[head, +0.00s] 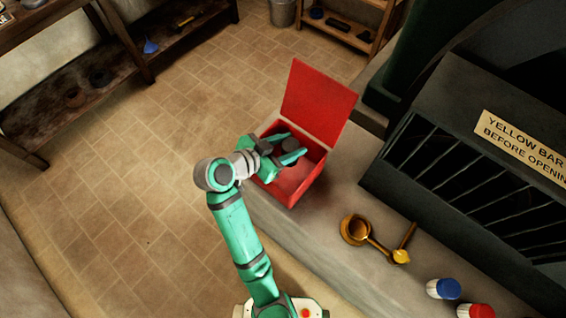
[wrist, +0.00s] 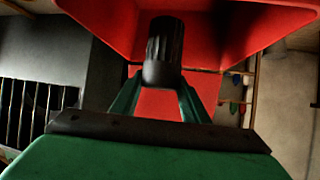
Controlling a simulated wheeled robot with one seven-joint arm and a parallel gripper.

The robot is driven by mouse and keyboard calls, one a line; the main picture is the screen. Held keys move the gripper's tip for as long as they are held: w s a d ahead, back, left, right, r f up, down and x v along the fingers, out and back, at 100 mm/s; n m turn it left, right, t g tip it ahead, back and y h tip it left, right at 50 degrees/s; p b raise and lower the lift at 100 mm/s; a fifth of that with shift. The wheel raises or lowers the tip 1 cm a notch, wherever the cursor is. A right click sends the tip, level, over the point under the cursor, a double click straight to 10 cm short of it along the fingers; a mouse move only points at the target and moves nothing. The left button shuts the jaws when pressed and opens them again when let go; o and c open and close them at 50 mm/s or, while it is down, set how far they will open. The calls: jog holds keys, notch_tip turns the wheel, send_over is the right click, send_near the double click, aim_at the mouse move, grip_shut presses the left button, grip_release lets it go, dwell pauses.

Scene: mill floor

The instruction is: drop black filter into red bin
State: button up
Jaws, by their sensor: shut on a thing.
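The red bin (head: 300,183) stands on the stone ledge with its lid (head: 318,103) raised and open. My gripper (head: 291,152) is over the bin's opening in the head view. It is shut on the black filter (head: 291,146), a dark ribbed cylinder. In the wrist view the black filter (wrist: 164,52) sits between the fingertips, with red bin walls (wrist: 245,40) around and behind it. My gripper hides part of the bin's inside, and I cannot tell exactly how deep the filter is.
A brass ladle-like pot (head: 355,229), a yellow-knobbed handle (head: 401,256), a blue-capped jar (head: 444,289) and a red-capped jar (head: 475,311) are on the ledge to the right. A dark barred grate (head: 470,180) with a yellow sign (head: 525,140) stands behind. The tiled floor at left is clear.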

jog(key=o, duration=1.2)
jog(key=shift+d, duration=0.1)
jog(key=shift+r, duration=0.1)
jog(key=v, duration=1)
jog(key=shift+s+a+r, duration=0.15)
jog(key=shift+s+a, duration=0.1)
jog(key=shift+a, duration=0.05)
jog(key=shift+d, duration=0.1)
